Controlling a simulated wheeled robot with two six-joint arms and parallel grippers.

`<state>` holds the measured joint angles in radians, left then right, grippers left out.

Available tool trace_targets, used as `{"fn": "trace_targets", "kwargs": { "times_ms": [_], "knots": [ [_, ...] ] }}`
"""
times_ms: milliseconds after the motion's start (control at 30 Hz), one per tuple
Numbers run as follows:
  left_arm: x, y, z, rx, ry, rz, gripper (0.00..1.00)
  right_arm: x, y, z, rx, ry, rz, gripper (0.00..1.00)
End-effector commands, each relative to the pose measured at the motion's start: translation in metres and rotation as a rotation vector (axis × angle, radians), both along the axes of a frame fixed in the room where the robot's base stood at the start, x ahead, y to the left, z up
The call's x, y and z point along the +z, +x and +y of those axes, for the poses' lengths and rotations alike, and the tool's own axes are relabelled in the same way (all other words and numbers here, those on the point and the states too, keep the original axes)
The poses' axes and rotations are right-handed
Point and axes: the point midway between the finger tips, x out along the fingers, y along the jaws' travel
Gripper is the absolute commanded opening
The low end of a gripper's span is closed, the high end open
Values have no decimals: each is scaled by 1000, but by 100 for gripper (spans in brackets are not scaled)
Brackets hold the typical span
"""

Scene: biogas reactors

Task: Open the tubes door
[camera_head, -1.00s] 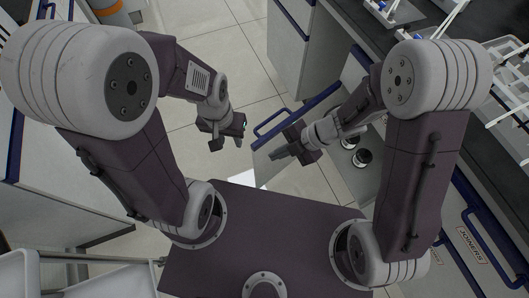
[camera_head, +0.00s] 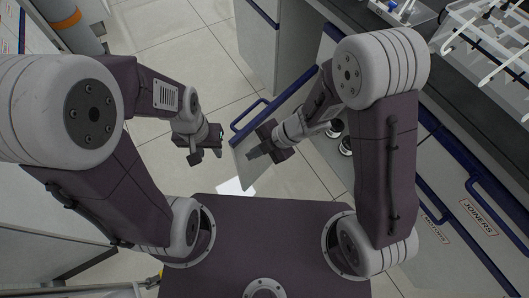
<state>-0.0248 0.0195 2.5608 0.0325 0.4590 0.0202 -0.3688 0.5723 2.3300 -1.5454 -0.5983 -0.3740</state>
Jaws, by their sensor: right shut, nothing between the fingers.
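A grey cabinet door (camera_head: 246,172) with a blue handle (camera_head: 248,117) stands swung out from the right-hand bench, above the floor. My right gripper (camera_head: 251,154) is shut and empty. It lies at the door's inner side near the free edge; I cannot tell whether it touches. My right arm hides part of the door and the cabinet opening. Dark round containers (camera_head: 345,146) show partly behind that arm, by the opening. My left gripper (camera_head: 207,157) is open and empty, to the left of the door and apart from it.
The bench on the right has closed fronts with blue handles, one labelled JOINERS (camera_head: 479,217). White racks (camera_head: 490,40) stand on its top. A grey cabinet (camera_head: 256,55) stands beyond the door. Tiled floor (camera_head: 190,45) is clear between the benches.

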Motion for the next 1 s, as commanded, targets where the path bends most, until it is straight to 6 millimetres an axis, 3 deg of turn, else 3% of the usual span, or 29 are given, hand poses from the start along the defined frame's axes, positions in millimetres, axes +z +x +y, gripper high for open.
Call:
{"fn": "trace_targets", "kwargs": {
  "times_ms": [233, 667, 767, 1000],
  "knots": [
    [2, 1, 0, 0, 0, -2, 36, 4, 19, 23, -1, 1, -4, 0],
    [4, 0, 0, 0, 0, -2, 36, 6, 23, 27, -8, 1, -4, 0],
    [12, 0, 0, 0, 0, -1, 36, 8, 33, 40, -39, -1, -5, 0],
    [47, 0, 0, 0, 0, -2, 36, 12, 77, 94, -209, -1, -5, 0]
  ]
}}
